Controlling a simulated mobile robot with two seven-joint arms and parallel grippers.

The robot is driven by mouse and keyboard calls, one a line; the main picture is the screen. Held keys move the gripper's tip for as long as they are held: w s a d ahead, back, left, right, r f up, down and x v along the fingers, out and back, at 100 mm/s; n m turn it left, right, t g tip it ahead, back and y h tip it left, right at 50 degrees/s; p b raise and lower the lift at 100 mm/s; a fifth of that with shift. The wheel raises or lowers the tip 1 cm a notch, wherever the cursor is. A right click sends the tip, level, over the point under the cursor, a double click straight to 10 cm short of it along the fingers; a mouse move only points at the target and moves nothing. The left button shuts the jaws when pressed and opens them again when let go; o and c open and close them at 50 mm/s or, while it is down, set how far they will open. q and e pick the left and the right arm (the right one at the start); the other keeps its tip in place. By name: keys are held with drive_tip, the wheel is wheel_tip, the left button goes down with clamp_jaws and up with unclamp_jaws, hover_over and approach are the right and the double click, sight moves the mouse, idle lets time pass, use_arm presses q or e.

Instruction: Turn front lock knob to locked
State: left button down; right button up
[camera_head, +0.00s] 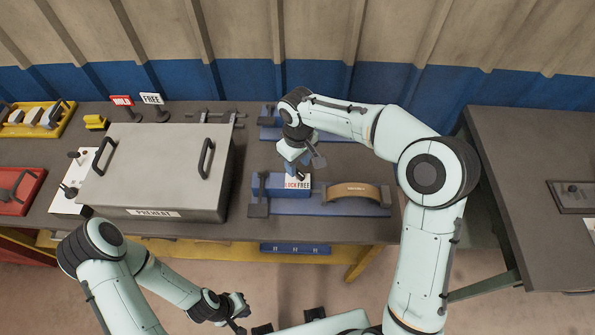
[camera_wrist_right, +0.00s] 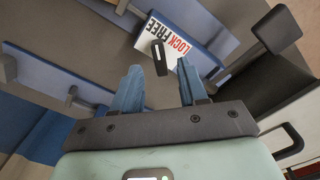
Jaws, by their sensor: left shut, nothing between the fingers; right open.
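The front lock knob (camera_wrist_right: 159,58) is a small black bar with a pale line, beside the LOCK FREE label (camera_wrist_right: 168,44) in the right wrist view. The label also shows in the head view (camera_head: 298,185) on the blue front fixture (camera_head: 310,207). Which word the knob points to, I cannot tell for certain. My right gripper (camera_head: 291,169) is open above the fixture. In the right wrist view its blue fingers (camera_wrist_right: 158,80) stand either side of the knob's line of sight, and contact is not visible. My left gripper (camera_head: 238,311) is shut and empty, low in front of the table.
A brown curved brake shoe (camera_head: 352,192) lies on the front fixture. A second blue fixture (camera_head: 268,128) is behind, partly hidden by my right arm. A large grey PREHEAT box (camera_head: 155,170) stands to the left, with a white knob panel (camera_head: 68,205) beside it.

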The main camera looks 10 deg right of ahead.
sight(298, 171)
use_arm(q)
drive_tip(key=shift+s+f, duration=0.1)
drive_tip(key=shift+f, duration=0.1)
use_arm(e)
drive_tip(key=shift+f, duration=2.35)
clamp_jaws()
